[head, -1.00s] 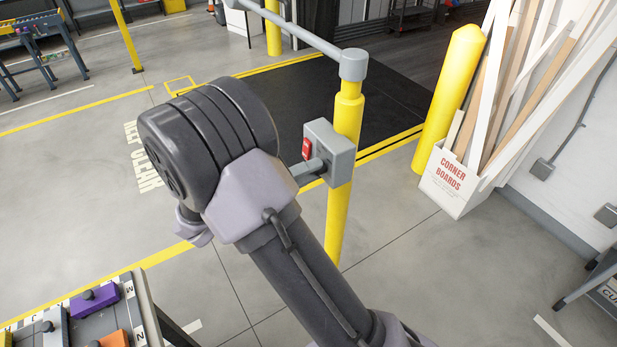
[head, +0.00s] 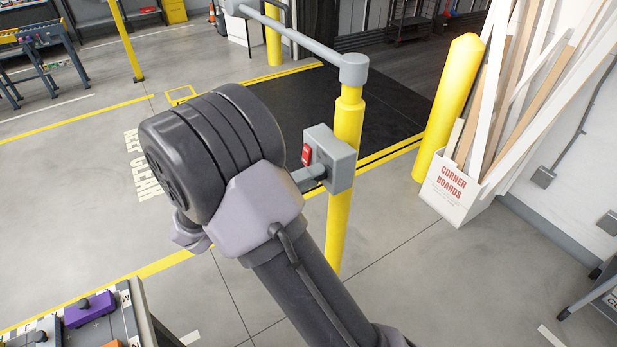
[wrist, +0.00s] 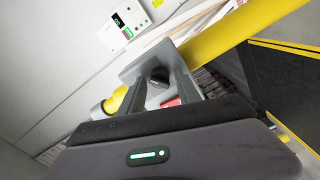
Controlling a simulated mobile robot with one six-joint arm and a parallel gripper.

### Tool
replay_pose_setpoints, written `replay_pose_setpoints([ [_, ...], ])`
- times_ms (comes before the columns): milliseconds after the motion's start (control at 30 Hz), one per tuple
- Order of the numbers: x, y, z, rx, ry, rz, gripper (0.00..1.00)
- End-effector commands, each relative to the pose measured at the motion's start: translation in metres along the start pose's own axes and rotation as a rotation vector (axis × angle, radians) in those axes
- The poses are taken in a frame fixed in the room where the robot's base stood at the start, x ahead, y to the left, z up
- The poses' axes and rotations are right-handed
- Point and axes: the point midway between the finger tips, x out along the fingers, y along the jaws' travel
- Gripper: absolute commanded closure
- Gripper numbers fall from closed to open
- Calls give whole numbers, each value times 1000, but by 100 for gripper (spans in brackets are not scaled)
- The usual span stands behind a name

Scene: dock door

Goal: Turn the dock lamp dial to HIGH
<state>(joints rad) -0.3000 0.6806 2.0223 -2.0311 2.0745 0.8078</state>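A grey box (head: 338,160) with a red part (head: 307,154) on its left face is fixed to a yellow post in the head view. In the wrist view the box's grey plate (wrist: 138,68) lies ahead, with a dark round knob (wrist: 159,77), likely the lamp dial, on it. My gripper (wrist: 156,66) is open, its two fingers on either side of the knob. I cannot tell whether they touch it. The red part (wrist: 171,102) shows low between the fingers. Dial markings are not readable. In the head view my arm hides most of the gripper.
The yellow post (head: 338,225) carries a grey rail (head: 285,32). A box of corner boards (head: 452,190) and a yellow bollard (head: 448,105) stand to the right. A table with coloured pieces (head: 90,310) is at lower left.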

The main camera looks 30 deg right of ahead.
Motion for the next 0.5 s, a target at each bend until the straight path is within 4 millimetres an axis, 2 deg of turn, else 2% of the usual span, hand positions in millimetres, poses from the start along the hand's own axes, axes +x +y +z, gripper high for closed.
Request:
replay_pose_setpoints([
  [500,-4,0,0,0,1,0,52],
])
